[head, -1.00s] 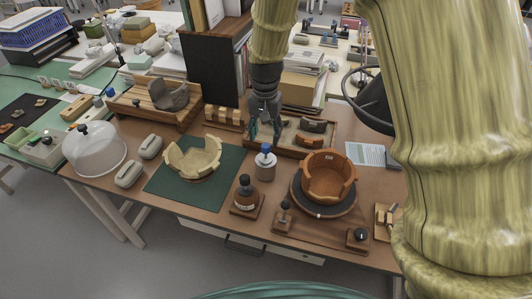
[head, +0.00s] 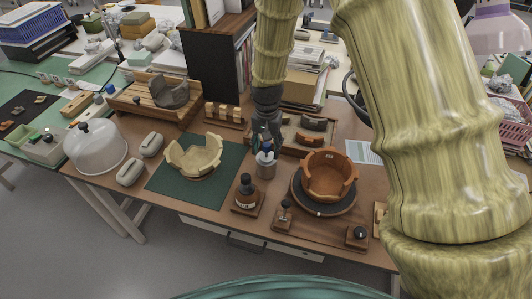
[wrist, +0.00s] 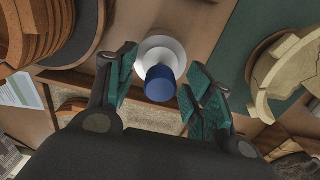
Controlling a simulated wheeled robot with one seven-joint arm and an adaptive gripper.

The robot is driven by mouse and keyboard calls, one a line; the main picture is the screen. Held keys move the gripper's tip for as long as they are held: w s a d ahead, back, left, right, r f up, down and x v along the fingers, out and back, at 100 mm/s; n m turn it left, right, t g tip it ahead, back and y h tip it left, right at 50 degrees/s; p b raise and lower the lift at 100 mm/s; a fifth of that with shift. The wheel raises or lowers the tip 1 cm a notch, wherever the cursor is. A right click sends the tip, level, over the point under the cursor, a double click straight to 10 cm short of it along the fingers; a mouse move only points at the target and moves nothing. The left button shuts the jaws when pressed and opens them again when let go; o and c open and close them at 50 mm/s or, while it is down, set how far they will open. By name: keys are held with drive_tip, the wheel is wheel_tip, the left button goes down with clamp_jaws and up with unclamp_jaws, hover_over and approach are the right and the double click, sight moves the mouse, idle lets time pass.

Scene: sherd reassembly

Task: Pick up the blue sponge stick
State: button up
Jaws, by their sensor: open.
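The blue sponge stick (wrist: 160,84) shows its blue top between my fingers in the wrist view, standing in a round white holder (wrist: 166,52). In the head view its blue tip (head: 267,146) rises from a pale jar (head: 266,168) at the middle of the brown table. My gripper (head: 266,140) is just above and behind the jar, pointing down. In the wrist view my open gripper (wrist: 158,92) has one teal-padded finger on each side of the blue top, with gaps on both sides. Contact is not visible.
A terracotta pot of sherds (head: 327,177) stands on a dark turntable to the right. A cream partial bowl (head: 194,157) sits on a green mat (head: 157,184) to the left. A small dark-knobbed tool (head: 246,190) stands in front. A sherd tray (head: 330,130) lies behind.

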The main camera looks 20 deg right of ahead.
drive_tip(key=c, duration=0.9)
